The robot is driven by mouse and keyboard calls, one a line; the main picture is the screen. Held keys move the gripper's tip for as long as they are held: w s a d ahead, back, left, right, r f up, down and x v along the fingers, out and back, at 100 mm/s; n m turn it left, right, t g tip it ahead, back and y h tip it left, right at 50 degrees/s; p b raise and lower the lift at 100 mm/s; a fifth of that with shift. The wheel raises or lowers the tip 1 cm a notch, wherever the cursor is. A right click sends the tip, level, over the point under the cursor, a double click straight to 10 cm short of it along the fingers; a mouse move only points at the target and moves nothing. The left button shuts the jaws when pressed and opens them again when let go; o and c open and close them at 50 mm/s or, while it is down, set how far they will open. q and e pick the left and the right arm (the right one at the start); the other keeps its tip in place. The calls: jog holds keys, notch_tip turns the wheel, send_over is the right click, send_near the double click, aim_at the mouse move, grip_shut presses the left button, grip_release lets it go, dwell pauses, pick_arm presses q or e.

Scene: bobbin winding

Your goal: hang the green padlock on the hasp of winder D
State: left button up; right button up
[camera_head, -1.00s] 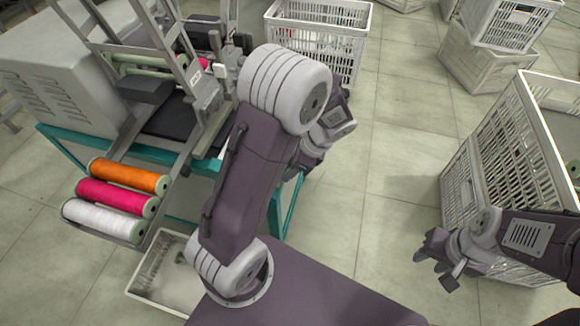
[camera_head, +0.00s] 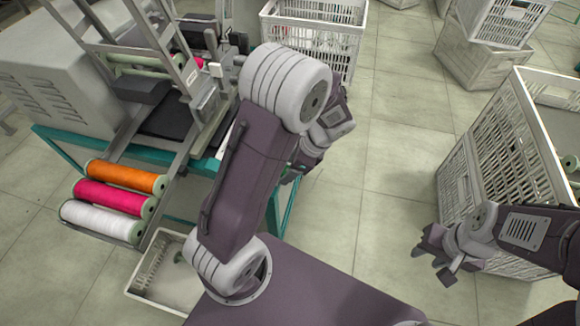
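A winding machine (camera_head: 55,62) with a teal frame stands at the left; I cannot read which winder it is. I cannot make out a green padlock or a hasp. My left arm rises across the middle, and its forearm bends down beside the machine's right side. My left gripper (camera_head: 296,170) is mostly hidden behind that arm, so its fingers and anything in them cannot be told. My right gripper (camera_head: 437,258) is at the right, fingers apart and empty, over the floor in front of a large crate.
Orange (camera_head: 127,176), pink (camera_head: 115,198) and white (camera_head: 100,221) thread bobbins lie on the machine's front rack. A low white bin (camera_head: 150,288) stands below. A large grey crate (camera_head: 500,150) is at the right, another crate (camera_head: 310,45) at the back. Floor between is clear.

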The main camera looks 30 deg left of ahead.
pick_arm(q)
jog(key=s+p+v, duration=0.1)
jog(key=p+v, duration=0.3)
jog(key=v, duration=0.5)
jog(key=shift+w, duration=0.5)
